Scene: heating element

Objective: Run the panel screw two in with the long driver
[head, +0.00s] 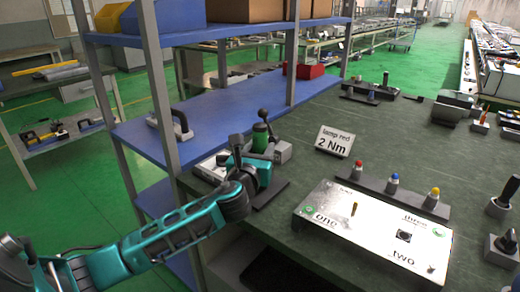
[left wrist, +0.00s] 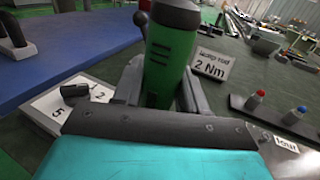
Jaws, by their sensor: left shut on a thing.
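The silver panel (head: 330,232) lies on the green bench at the front right, marked one, two, three and four. A brass-coloured pin or screw (head: 354,209) stands upright on it near one. A dark square part (head: 404,236) sits near two. My left gripper (head: 259,150) is shut on a green-bodied tool, probably a driver (head: 260,138), which stands roughly upright left of the panel. It fills the space between the fingers in the left wrist view (left wrist: 172,55). Its lower end is hidden. I cannot tell whether it is the long driver. My right gripper is not in view.
A card (head: 335,141) reads lamp red, 2 Nm. A dark bar with red, blue and yellow lamps (head: 393,180) runs behind the panel. Black-handled items (head: 508,190) stand at the right edge. A shelf post (head: 158,80) stands left of my gripper.

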